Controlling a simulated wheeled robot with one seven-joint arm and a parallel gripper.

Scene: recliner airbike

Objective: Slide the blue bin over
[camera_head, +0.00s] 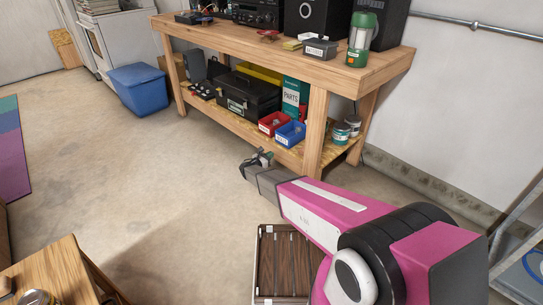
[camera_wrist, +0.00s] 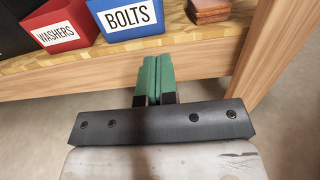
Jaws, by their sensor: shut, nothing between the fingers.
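A small blue bin labelled BOLTS (camera_wrist: 128,18) sits on the lower shelf of the workbench, near its front edge. In the head view, the blue bin (camera_head: 291,134) is right of a red bin and left of a front bench leg. My gripper (camera_wrist: 154,76) has green fingertips pressed together with nothing between them. It is in front of the shelf edge and just below the blue bin in the wrist view, apart from it as far as I can tell. In the head view my gripper (camera_head: 262,157) is partly hidden by my wrist.
The red WASHERS bin (camera_wrist: 50,28) is close at the blue bin's left. Reddish-brown blocks (camera_wrist: 208,9) lie to its right, before the bench leg (camera_head: 317,132). Cans (camera_head: 341,133) stand beyond the leg. A large blue tub (camera_head: 140,89) stands on the open floor at left.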

